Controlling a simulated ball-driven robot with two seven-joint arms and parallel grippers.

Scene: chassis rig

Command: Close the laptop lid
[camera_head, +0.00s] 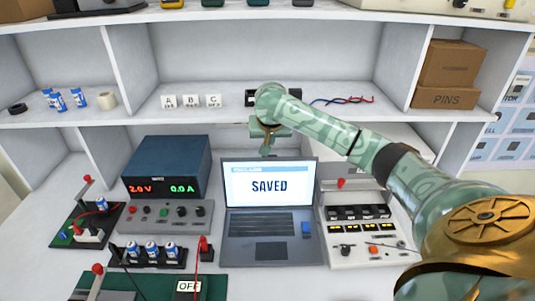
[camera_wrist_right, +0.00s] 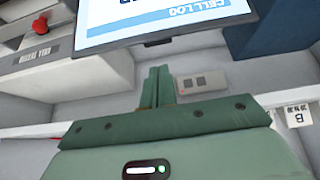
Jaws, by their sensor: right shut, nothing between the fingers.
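The laptop stands open on the bench, its lid (camera_head: 268,188) raised and showing "SAVED" on the screen. Its keyboard base (camera_head: 272,250) lies flat in front. In the right wrist view the lid (camera_wrist_right: 150,22) appears upside down at the top. My right gripper (camera_head: 266,150) points down close to the lid's top edge, near the middle. In the right wrist view the fingers (camera_wrist_right: 158,72) are together and empty, a little apart from the lid edge in the picture. Whether they are above or behind it I cannot tell. My left gripper is not in view.
A blue power supply (camera_head: 165,170) stands left of the laptop, and a white switch panel (camera_head: 365,240) stands right. A battery holder (camera_head: 150,256) and a green board (camera_head: 215,285) are at front left. Shelves run behind. A small blue item (camera_head: 306,228) lies on the laptop base's right side.

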